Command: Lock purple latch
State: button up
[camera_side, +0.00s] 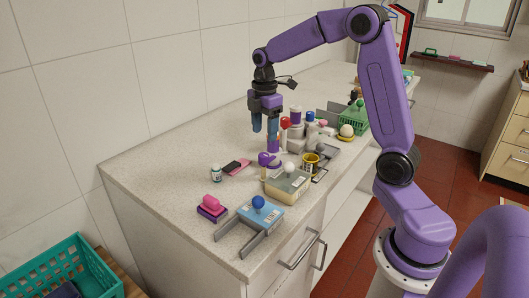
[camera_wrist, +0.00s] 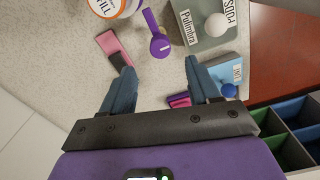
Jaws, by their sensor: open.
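The purple latch shows in the wrist view as a purple lever with a rounded end (camera_wrist: 158,42), lying just beyond my fingertips toward the top of the picture. In the side view a purple knob (camera_side: 264,158) stands beside a grey-beige box with a white ball knob (camera_side: 289,168). My gripper (camera_side: 264,131) points down above the counter, behind the knob in the side view. Its two blue fingers (camera_wrist: 159,68) are apart with nothing between them. Whether the latch is locked cannot be told.
A pink-and-black block (camera_wrist: 114,48) lies left of the latch in the wrist view. A blue box with a blue ball (camera_side: 258,203), a pink-and-purple piece (camera_side: 211,207) and a small jar (camera_side: 216,173) stand near the counter's front.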

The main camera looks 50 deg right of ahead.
aim_at(265, 154)
notch_tip(265, 154, down, 8)
jog(key=shift+f, duration=0.1)
dwell(0.4)
jog(key=c, duration=1)
